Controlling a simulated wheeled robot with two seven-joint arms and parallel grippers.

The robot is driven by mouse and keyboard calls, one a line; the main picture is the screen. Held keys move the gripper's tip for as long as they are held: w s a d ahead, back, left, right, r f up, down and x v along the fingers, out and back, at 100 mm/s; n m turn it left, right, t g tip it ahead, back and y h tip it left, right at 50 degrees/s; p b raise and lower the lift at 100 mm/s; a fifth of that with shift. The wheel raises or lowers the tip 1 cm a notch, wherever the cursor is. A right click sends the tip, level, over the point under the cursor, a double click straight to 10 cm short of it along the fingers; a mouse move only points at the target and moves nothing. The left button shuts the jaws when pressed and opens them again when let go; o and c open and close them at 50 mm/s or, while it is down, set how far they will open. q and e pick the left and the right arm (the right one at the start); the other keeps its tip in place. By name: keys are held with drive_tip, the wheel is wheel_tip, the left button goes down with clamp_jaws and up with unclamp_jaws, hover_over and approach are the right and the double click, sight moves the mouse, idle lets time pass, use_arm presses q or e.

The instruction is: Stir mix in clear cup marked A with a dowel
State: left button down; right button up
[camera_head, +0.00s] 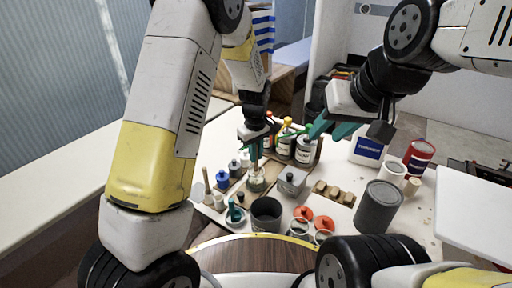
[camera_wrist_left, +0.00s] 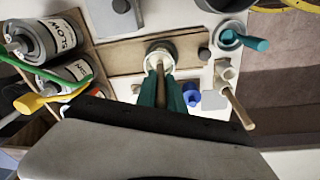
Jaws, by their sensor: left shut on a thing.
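A small clear cup (camera_head: 257,184) stands on the work surface below my left gripper; no letter on it is readable. In the left wrist view, the cup (camera_wrist_left: 160,48) is seen from above with a pale wooden dowel (camera_wrist_left: 160,68) reaching into it. My left gripper (camera_head: 256,156) points down over the cup, its green fingers shut on the dowel. The fingers (camera_wrist_left: 161,88) hide part of the dowel, and the mix is hard to make out. My right gripper (camera_head: 330,129) is held up to the right above the bottles, its teal fingers apart and empty.
Several labelled bottles (camera_head: 304,148) stand behind the cup. A dark open can (camera_head: 266,214), a grey box (camera_head: 291,182) and orange lids (camera_head: 322,222) are close in front and right. A large grey can (camera_head: 377,207) stands further right. Another wooden stick (camera_wrist_left: 237,108) leans from a small white holder.

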use_arm(q)
drive_tip(key=shift+s+r, duration=0.15)
drive_tip(key=shift+r, duration=0.85)
drive_tip(key=shift+s+r, duration=0.1)
drive_tip(key=shift+r, duration=0.85)
drive_tip(key=shift+r, duration=2)
drive_tip(key=shift+f, duration=0.1)
